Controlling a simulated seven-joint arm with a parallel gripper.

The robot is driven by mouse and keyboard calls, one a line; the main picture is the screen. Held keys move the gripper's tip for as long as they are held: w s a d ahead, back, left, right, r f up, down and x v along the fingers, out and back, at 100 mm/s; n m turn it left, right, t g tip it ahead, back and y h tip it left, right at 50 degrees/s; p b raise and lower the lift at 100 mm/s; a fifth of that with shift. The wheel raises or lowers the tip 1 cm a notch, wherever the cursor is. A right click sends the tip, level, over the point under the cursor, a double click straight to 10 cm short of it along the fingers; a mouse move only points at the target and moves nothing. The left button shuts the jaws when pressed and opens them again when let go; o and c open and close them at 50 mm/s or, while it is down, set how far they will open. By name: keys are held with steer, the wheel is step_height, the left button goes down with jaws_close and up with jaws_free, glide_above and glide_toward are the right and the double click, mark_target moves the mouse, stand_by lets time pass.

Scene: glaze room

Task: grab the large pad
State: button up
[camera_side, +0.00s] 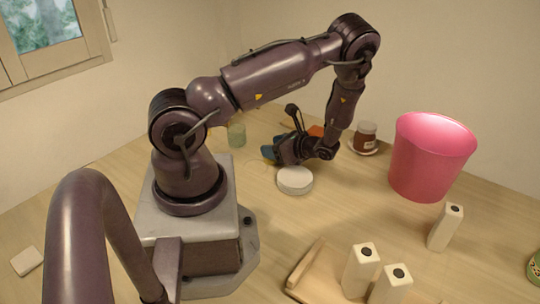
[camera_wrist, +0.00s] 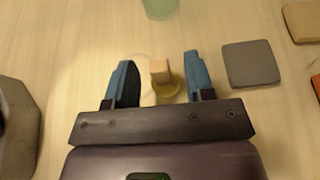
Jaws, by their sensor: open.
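My gripper (camera_wrist: 157,75) is open and points down at the table; its blue fingers stand apart. It also shows in the side view (camera_side: 272,153), low over the table. Between and just beyond the fingers are a small tan block (camera_wrist: 159,69) and a yellowish round piece (camera_wrist: 168,88); I cannot tell whether they touch the fingers. A flat grey square pad (camera_wrist: 251,63) lies right of the right finger, apart from it. A tan pad (camera_wrist: 304,20) is at the upper right, cut by the frame edge. I cannot tell which pad is the large one.
A white round block (camera_side: 294,180) stands close by my gripper. A green glass (camera_side: 236,135), an orange piece (camera_side: 316,131) and a brown jar (camera_side: 366,136) on a saucer are near. A pink bin (camera_side: 430,160), white bottles (camera_side: 361,272) and a wooden tray (camera_side: 308,268) stand farther right and forward.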

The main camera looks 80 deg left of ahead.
steer(key=shift+x, duration=0.8)
jaws_close()
steer(key=shift+r, duration=0.1)
